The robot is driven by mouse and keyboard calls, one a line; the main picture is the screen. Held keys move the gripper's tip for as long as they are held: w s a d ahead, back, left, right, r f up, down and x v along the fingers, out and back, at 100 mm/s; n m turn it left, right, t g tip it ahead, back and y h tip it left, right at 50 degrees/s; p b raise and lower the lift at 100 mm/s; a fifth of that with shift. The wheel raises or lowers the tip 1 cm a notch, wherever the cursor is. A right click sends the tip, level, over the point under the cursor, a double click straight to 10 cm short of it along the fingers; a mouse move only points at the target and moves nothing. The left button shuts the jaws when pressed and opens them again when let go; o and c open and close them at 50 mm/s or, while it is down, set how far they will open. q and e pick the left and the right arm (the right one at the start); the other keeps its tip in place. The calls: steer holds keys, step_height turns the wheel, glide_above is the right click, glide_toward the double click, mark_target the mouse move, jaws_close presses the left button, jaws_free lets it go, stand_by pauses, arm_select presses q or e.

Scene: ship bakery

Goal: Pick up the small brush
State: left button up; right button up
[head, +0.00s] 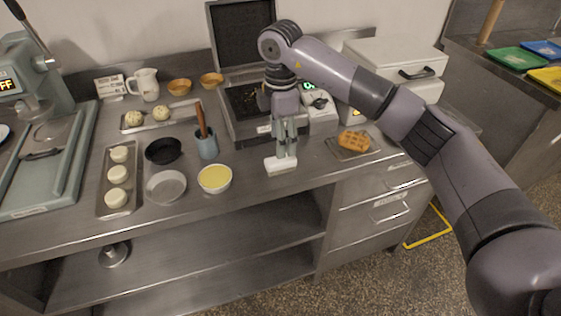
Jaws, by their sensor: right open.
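A brown wooden handle (201,120) stands tilted in a blue-grey cup (207,145) on the steel counter. Its lower end is hidden in the cup, so I cannot tell whether it is the small brush. My right gripper (286,150) points down to the right of the cup, with its fingers open. A small white block-like piece (281,166) lies right below the fingertips near the counter's front edge. I cannot tell whether the fingers touch it or whether it is part of a brush. My left gripper is not in view.
A bowl of yellow liquid (215,179) stands left of the white piece, with dark and pale dishes beyond. An open waffle iron (245,105) is behind my gripper. A waffle (354,140) lies on a rack to the right. A dough tray (105,180) is at left.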

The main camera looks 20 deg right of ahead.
mark_target(281, 164)
step_height(281, 164, down, 2)
steer(key=shift+f, duration=0.25)
step_height(281, 164, down, 4)
steer(key=shift+w+f+p, duration=0.15)
steer(key=shift+p, duration=0.65)
steer(key=shift+f, duration=0.35)
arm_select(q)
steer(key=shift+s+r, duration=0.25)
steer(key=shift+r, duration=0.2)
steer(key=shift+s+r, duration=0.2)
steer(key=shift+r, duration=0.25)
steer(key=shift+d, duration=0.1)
arm_select(e)
steer(key=c, duration=1.3)
